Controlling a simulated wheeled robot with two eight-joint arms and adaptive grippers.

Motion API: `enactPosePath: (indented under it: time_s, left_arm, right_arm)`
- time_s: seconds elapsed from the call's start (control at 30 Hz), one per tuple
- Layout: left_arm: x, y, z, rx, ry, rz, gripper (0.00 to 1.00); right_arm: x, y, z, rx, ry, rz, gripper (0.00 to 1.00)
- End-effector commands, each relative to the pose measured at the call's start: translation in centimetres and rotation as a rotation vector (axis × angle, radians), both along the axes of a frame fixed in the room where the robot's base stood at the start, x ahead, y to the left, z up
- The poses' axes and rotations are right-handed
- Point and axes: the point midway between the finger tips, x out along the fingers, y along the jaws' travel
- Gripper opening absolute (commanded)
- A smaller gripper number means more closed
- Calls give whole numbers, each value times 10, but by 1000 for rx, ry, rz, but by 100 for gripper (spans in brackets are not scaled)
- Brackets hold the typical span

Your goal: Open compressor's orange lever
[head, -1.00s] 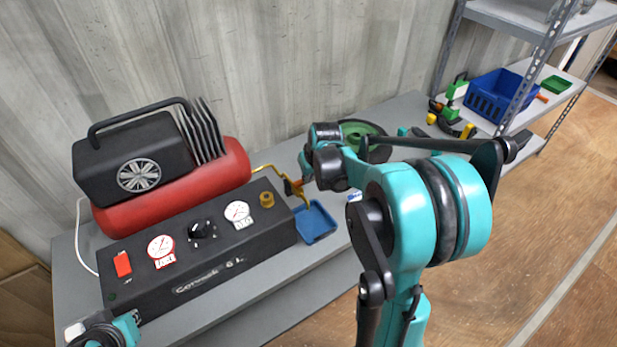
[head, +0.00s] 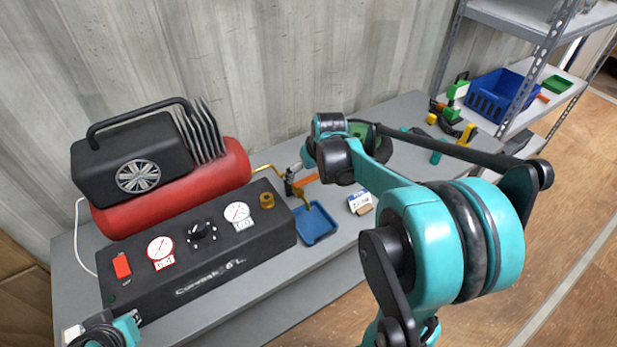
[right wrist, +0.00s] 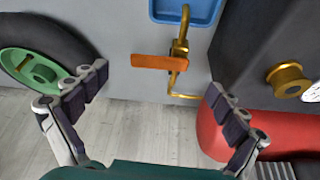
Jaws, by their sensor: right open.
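The compressor has a red tank (head: 225,168) and a black front panel box (head: 195,255). Its brass pipe (right wrist: 181,50) carries the orange lever (right wrist: 160,62), which lies across the pipe in the right wrist view. The lever also shows in the head view (head: 306,181), partly hidden by my gripper. My right gripper (right wrist: 157,98) is open and empty. In the wrist view the lever appears between its spread fingers, slightly beyond the tips, with no clear contact. A part of my left gripper (head: 108,334) shows at the bottom left, its fingers unclear.
A blue tray (head: 331,236) lies beside the black box, below the pipe end. A green-hubbed wheel (right wrist: 35,68) is on the other side of the lever. A small box (head: 360,202) lies on the grey bench. A shelf with a blue crate (head: 492,97) stands at the right.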

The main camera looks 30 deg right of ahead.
Motion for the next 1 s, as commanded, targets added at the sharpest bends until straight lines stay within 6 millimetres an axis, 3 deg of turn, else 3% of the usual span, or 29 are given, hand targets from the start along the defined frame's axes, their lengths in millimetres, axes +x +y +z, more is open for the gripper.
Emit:
enactPosePath:
  time_s: [0.2, 0.4, 1.0]
  left_arm:
    - [0, 0, 0, 0, 0, 0, 0]
    - [0, 0, 0, 0, 0, 0, 0]
    - [0, 0, 0, 0, 0, 0, 0]
  right_arm:
    - [-19, 2, 44, 0, 0, -1, 97]
    - [-28, 4, 68, 0, 1, -1, 97]
    - [-30, 4, 72, 0, 0, 0, 97]
